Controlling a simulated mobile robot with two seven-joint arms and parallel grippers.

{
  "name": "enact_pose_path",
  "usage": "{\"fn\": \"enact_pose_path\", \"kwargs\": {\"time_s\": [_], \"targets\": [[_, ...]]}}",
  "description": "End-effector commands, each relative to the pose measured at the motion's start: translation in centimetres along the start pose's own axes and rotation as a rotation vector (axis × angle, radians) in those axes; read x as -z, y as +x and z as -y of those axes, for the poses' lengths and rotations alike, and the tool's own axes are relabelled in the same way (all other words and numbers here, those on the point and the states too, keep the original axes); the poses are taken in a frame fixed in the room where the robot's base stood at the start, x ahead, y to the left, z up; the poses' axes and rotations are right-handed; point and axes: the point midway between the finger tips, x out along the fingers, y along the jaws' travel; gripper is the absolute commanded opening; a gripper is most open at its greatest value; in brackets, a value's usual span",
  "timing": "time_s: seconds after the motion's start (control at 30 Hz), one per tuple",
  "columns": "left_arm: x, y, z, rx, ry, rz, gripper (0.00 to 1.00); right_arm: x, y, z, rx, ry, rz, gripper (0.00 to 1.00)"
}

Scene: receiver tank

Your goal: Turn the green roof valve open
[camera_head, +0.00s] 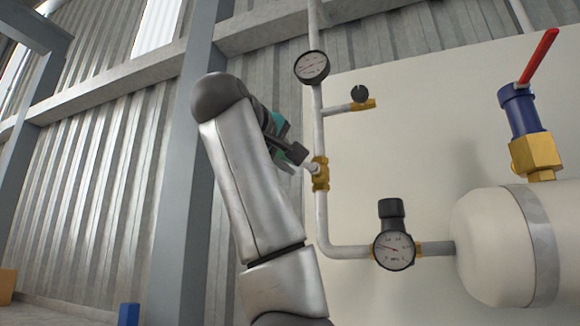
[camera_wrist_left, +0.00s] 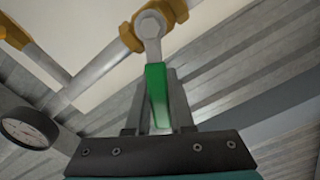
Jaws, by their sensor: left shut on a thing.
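The green roof valve's lever (camera_wrist_left: 157,92) lies between the two fingers of my left gripper (camera_wrist_left: 158,105) in the left wrist view. The gripper is shut on it. The lever's grey metal end joins the brass valve body (camera_wrist_left: 130,35) at a round nut. In the head view the brass valve body (camera_head: 320,174) sits on the upright grey pipe, with a short bit of grey lever reaching left to my left gripper (camera_head: 300,160). My left arm hides most of the lever there. My right gripper is in neither view.
A round gauge (camera_head: 311,67) and a small brass side valve (camera_head: 360,102) are on the pipe above. A lower gauge (camera_head: 393,250) sits by the white tank (camera_head: 495,245). A blue-and-brass valve with a red lever (camera_head: 538,57) stands on the tank. A steel column (camera_head: 180,170) is left of my arm.

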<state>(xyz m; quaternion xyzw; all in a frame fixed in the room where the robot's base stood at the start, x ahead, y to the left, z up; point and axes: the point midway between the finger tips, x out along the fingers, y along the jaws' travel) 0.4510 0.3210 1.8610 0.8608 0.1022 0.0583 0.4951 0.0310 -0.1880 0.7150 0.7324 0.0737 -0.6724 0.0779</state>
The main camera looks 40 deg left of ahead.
Motion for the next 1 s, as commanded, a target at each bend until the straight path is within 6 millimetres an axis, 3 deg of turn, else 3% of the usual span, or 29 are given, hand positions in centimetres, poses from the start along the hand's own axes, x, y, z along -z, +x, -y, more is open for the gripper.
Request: {"fn": "enact_pose_path", "kwargs": {"time_s": [0.17, 0.2, 0.43, 0.77, 1.0], "targets": [[0.0, -0.1, 0.0, -0.001, 0.0, 0.0, 0.0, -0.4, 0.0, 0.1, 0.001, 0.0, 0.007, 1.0], [0.0, -0.1, 0.0, -0.001, -0.001, 0.0, 0.25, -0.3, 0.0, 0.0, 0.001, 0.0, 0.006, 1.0], [0.0, -0.1, 0.0, 0.0, -0.002, 0.0, 0.51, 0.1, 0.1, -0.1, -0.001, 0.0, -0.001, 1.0], [0.0, -0.5, 0.0, -0.002, -0.003, -0.001, 0.51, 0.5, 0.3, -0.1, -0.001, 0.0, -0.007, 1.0], [-0.1, -4.5, 0.2, -0.006, -0.003, -0.004, 0.51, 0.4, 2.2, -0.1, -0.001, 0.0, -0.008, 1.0]]}}
